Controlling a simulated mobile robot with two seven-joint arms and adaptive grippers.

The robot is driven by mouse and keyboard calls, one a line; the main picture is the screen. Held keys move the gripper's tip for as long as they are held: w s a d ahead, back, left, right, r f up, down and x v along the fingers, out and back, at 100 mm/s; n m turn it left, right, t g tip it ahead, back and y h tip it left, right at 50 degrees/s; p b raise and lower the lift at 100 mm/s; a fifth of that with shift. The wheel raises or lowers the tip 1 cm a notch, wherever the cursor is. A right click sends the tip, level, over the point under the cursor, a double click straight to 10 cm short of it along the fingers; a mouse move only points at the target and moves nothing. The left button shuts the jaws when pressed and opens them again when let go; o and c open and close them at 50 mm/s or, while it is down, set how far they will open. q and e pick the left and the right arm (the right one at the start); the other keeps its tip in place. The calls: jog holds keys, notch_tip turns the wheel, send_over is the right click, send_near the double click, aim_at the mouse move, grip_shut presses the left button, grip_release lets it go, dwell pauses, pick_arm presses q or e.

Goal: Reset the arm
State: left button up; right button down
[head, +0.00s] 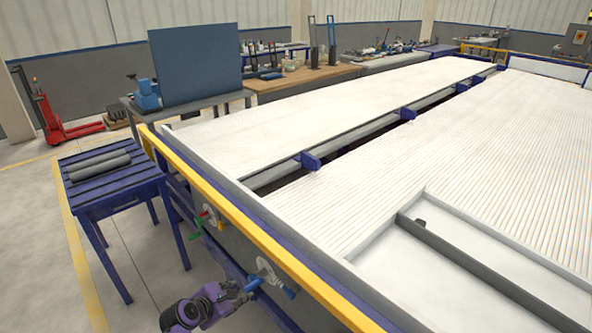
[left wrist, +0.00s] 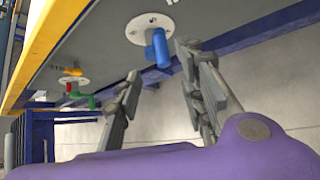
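My left gripper (head: 246,289) is at the lower middle of the head view, beside the side panel of the large machine. In the left wrist view its two fingers (left wrist: 160,66) are spread apart, with no object held between them. A blue-handled valve on a round white plate (left wrist: 150,32) shows beyond the fingertips; I cannot tell whether they touch. Two grey pipes (head: 98,166) lie side by side on a blue slatted table (head: 133,182) at the left, away from the gripper. My right gripper is not in view.
The large machine with a white ribbed bed (head: 470,165) fills the right side, edged by a yellow rail (head: 235,222). Red and green valve handles (head: 205,222) stick out below the rail. Open floor (head: 30,250) lies left of the slatted table.

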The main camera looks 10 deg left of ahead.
pick_arm(q)
notch_tip(320, 180, up, 4)
jog(key=w+a+m+t+y, duration=0.1)
jog(key=m, duration=0.7)
jog(key=s+d+f+m, duration=0.2)
jog(key=s+m, duration=0.4)
jog(key=s, duration=0.7)
jog(key=s+d+f+m+g+p, duration=0.1)
jog(key=s+d+m, duration=0.3)
jog(key=s, duration=0.9)
jog(key=s+d+f+m+g+y+p, duration=0.1)
jog(key=s+d+f+m, duration=0.2)
jog(key=s+m, duration=0.5)
jog(key=s, duration=0.5)
jog(key=shift+m, duration=0.3)
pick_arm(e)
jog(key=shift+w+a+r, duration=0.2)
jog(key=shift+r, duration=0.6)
pick_arm(q)
jog(key=shift+f, duration=0.1)
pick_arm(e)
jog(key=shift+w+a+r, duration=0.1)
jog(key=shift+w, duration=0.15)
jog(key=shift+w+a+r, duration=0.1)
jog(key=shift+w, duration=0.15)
